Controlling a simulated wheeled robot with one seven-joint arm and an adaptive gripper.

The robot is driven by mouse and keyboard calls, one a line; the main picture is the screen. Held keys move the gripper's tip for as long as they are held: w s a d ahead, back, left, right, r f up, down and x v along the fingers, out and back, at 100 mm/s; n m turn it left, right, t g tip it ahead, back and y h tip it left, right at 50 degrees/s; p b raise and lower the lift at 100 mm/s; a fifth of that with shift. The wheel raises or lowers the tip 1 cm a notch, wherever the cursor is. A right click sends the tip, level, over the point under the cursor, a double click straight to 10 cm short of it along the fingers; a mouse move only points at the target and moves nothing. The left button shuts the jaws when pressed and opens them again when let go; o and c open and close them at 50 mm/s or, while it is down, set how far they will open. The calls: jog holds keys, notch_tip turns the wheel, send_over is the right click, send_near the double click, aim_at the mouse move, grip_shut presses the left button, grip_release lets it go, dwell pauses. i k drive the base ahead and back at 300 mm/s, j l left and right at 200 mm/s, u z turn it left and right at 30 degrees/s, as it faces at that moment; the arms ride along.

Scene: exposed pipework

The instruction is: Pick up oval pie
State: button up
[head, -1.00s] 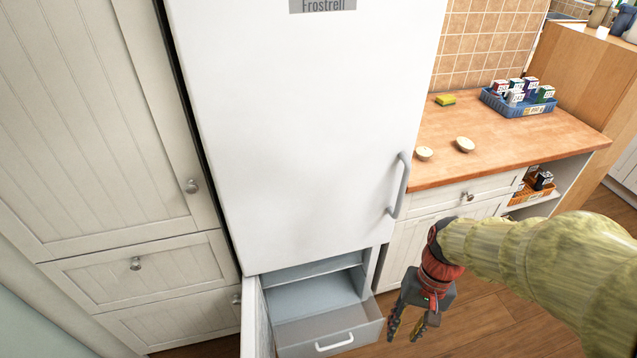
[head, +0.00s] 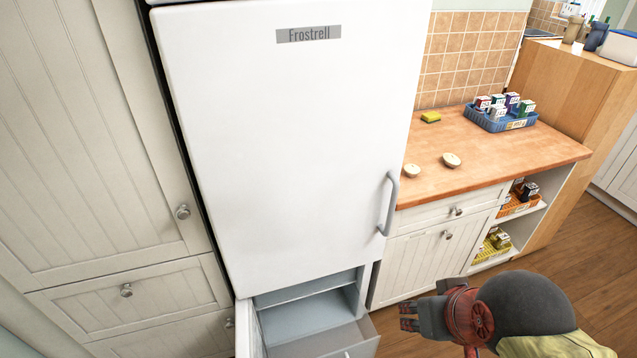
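Two small pale pie-like items lie on the wooden counter (head: 490,160) right of the fridge. The right one (head: 451,160) looks more oval; the left one (head: 412,171) is smaller and rounder. I cannot tell for sure which is the oval pie. My gripper (head: 407,317) is low in front of the counter's cabinet, well below both items and apart from them. Its fingers point left, towards the open lower compartment. They are too small and angled to tell whether they are open or shut. Nothing shows held in them.
The white fridge (head: 290,140) has its upper door closed, with a grey handle (head: 390,204). Its lower door (head: 250,330) stands open, and a drawer (head: 335,340) sticks out. The counter's front is clear.

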aim_at(451, 161)
jog(key=k+j, duration=0.35)
jog(key=j, duration=0.2)
jog(key=i+l, duration=0.25)
jog(key=l, duration=0.2)
jog(key=i+l, duration=0.25)
jog(key=l, duration=0.2)
jog(key=i+l, duration=0.25)
jog(key=l, duration=0.25)
jog(key=i+l, duration=0.25)
jog(key=l, duration=0.2)
jog(key=i+l, duration=0.3)
jog(key=l, duration=0.15)
jog(key=k+l+z, duration=0.05)
